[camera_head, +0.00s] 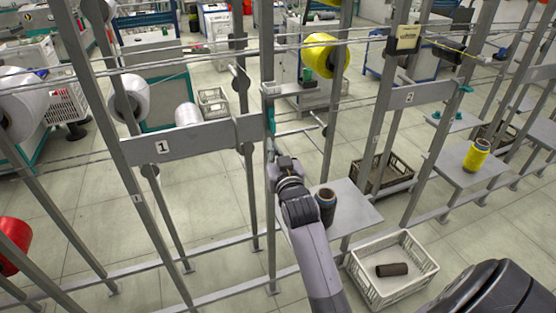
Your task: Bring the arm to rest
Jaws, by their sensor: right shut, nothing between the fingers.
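My right arm (312,250) reaches up from the bottom of the head view, right of the middle. My right gripper (271,152) is at its far end, close to a grey upright of the rack with a teal part on it. The gripper is shut and I see nothing held in it. Its fingertips are small and partly lost against the upright. I cannot tell whether they touch it. My left gripper is not in view.
Grey rack uprights and a crossbar marked 1 (185,140) stand around the gripper. A dark bobbin (326,206) stands on a grey shelf (352,212) right of my arm. A white crate (365,290) holds a brown tube (392,270). A yellow bobbin (476,156) stands farther right.

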